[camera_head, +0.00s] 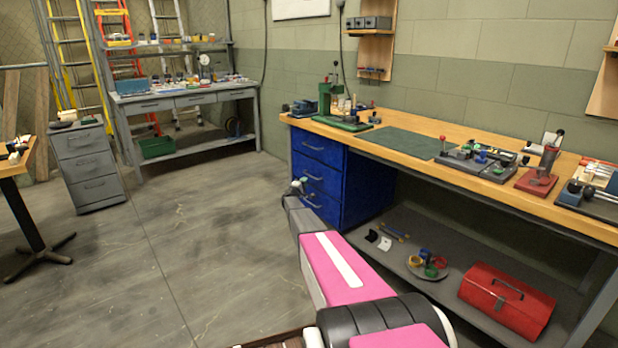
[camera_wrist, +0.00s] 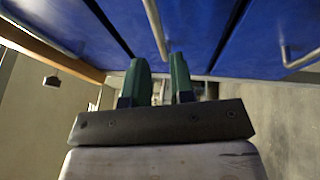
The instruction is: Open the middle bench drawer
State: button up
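The blue bench cabinet has three stacked drawers under the wooden bench top. The middle drawer (camera_head: 322,179) looks flush with the front. In the wrist view its blue face (camera_wrist: 180,30) lies between two dark seams, with its bar handle (camera_wrist: 155,32) near the centre. My gripper (camera_head: 298,185) is in front of the cabinet at about middle-drawer height. In the wrist view its two green fingers (camera_wrist: 159,62) are apart, one on each side of the handle's line. I cannot tell whether the handle is between the fingertips or just beyond them. Nothing is gripped.
The top drawer (camera_head: 318,147) and bottom drawer (camera_head: 318,203) have similar handles close by. The wooden bench top (camera_head: 400,133) overhangs the cabinet. A red toolbox (camera_head: 507,298) sits on the lower shelf. The concrete floor (camera_head: 210,230) to the left is clear.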

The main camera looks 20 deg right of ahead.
jog(key=x, duration=0.7)
jog(key=shift+w+d, duration=0.1)
jog(key=shift+d, duration=0.05)
jog(key=shift+c, duration=0.3)
grip_shut()
